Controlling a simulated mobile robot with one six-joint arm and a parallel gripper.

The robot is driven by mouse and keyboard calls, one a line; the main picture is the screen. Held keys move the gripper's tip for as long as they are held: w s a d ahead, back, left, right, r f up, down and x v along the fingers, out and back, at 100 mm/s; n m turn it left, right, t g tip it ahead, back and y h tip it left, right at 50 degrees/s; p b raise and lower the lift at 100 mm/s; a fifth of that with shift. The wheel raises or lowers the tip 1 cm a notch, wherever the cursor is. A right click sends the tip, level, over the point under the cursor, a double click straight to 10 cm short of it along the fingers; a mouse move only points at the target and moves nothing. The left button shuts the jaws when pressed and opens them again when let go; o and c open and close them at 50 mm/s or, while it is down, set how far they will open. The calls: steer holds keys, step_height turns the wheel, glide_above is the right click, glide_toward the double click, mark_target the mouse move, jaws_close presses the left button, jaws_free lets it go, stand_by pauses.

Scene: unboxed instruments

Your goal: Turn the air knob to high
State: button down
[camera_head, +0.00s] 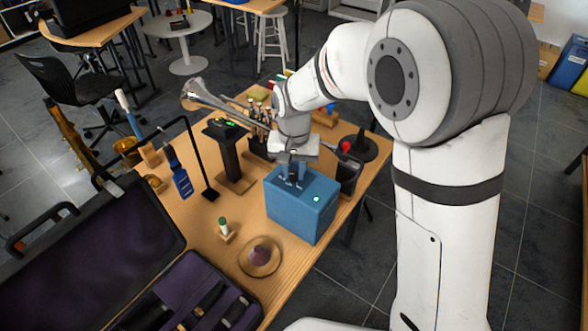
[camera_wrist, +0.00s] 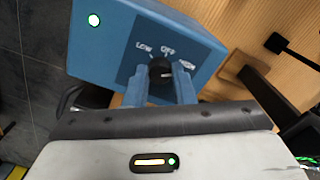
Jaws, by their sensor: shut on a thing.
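The blue box (camera_head: 300,215) stands on the wooden table; it also shows in the wrist view (camera_wrist: 90,50), with a lit green light on its face. Its black air knob (camera_wrist: 159,68) sits on a dark panel marked LOW, OFF and HIGH. The HIGH label is partly covered by a finger. A small white mark on the knob points to the right in the wrist view, toward the HIGH side; its exact setting is hard to tell. My gripper (camera_wrist: 160,80) is shut on the knob, one finger on each side. In the head view my gripper (camera_head: 293,172) is above the box and hides the knob.
A black bin (camera_head: 348,175) stands close beside the box. A black stand (camera_head: 230,160) with a green display is behind it to the left. An open case (camera_head: 150,225) lies at left.

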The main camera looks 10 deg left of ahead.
mark_target(294, 174)
stand_by(0.3)
steer(key=c, duration=1.2)
jaws_free()
steer(key=shift+c, duration=0.2)
steer(key=shift+r, duration=3.95)
